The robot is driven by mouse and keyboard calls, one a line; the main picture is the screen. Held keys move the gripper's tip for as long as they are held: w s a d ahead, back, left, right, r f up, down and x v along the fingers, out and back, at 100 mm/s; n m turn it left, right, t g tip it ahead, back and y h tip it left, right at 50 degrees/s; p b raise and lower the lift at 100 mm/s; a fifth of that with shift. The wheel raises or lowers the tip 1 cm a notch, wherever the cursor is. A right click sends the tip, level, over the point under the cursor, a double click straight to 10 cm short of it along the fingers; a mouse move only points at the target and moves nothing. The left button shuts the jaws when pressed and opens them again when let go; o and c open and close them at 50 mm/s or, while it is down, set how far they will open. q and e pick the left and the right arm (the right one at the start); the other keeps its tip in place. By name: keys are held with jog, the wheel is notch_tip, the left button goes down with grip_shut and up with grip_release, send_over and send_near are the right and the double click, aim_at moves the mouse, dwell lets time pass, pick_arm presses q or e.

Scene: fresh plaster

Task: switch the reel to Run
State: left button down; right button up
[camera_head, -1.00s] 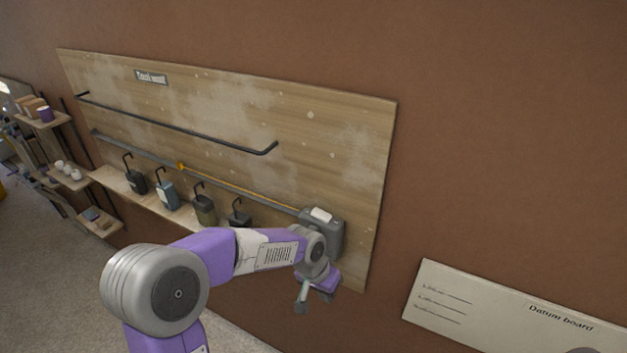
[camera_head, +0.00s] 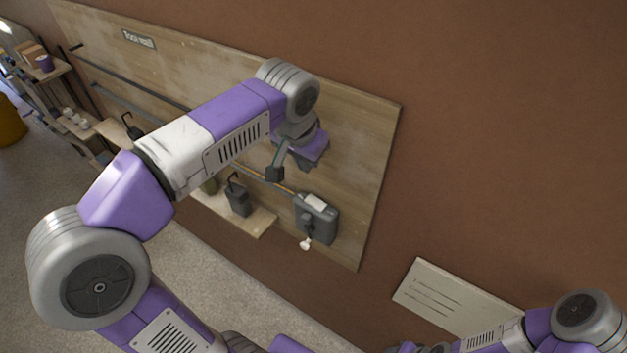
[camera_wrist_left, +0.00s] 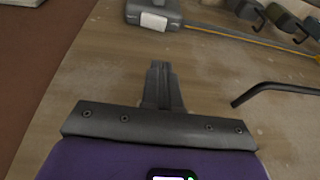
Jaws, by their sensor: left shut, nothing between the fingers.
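The reel (camera_head: 324,226) is a grey box with a white label, mounted low on the right of the wooden tool board. A small pale knob or lever end (camera_head: 305,244) sticks out below its lower left. A yellow line runs from the reel leftward along the rail. My left gripper (camera_head: 275,175) is shut and empty, above and left of the reel, apart from it. In the left wrist view its closed fingers (camera_wrist_left: 160,82) point at the board, and the reel (camera_wrist_left: 152,10) is at the top edge, partly cut off. I cannot read any Run marking.
The tool board (camera_head: 358,150) has a dark bar, also in the left wrist view (camera_wrist_left: 275,90). Dark containers (camera_head: 238,200) hang over a wooden ledge (camera_head: 255,222) left of the reel. The Datum board (camera_head: 450,297) is lower right. My right arm enters there, its fingers not visible.

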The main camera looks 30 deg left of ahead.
pick_arm(q)
send_near(309, 197)
jog(key=x, duration=0.5)
jog(key=shift+w+f, duration=0.15)
jog(key=shift+w, duration=0.05)
jog(key=shift+a+f, duration=0.1)
jog(key=shift+f, duration=0.45)
